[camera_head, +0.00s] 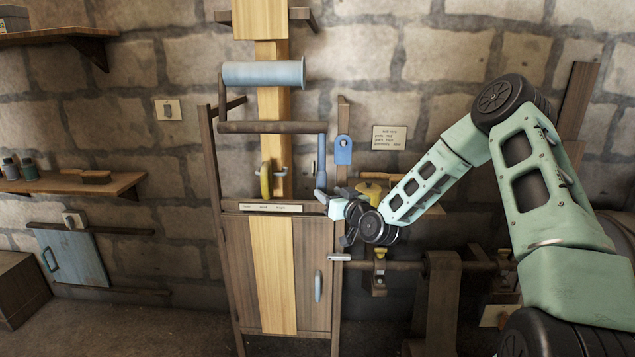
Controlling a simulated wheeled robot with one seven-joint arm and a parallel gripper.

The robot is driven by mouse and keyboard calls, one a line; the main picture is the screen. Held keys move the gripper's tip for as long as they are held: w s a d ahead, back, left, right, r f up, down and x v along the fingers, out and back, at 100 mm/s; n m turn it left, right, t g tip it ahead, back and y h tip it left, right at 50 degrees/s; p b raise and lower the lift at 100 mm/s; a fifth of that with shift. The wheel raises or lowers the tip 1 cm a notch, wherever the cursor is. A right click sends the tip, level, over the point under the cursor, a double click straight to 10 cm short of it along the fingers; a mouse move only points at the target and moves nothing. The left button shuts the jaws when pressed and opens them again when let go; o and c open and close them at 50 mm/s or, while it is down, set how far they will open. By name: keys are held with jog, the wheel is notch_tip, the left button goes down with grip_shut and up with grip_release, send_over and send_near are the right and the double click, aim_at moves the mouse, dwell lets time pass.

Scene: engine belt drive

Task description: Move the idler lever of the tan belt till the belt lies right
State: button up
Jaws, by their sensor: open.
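The tan belt (272,275) runs vertically down the wooden frame and over the front of the cabinet. A pale blue roller (263,74) lies across it near the top, on a dark bracket. A blue lever (322,158) hangs from the right end of the bracket's crossbar (265,127). My gripper (325,200) is open at the lower end of this lever. I cannot tell whether it touches the lever. The belt's upper part sits somewhat left of its middle part. The pulley or track under the belt is mostly hidden.
A yellow handle (266,181) stands in front of the belt above a label strip (270,208). A blue tag (343,150) is right of the lever. A dark shaft with a brown belt (440,295) lies lower right, below my arm. Shelves are at left.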

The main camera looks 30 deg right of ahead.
jog(key=w+p, duration=0.1)
jog(key=w, duration=0.6)
jog(key=shift+w+p, duration=0.2)
jog(key=shift+p, duration=0.1)
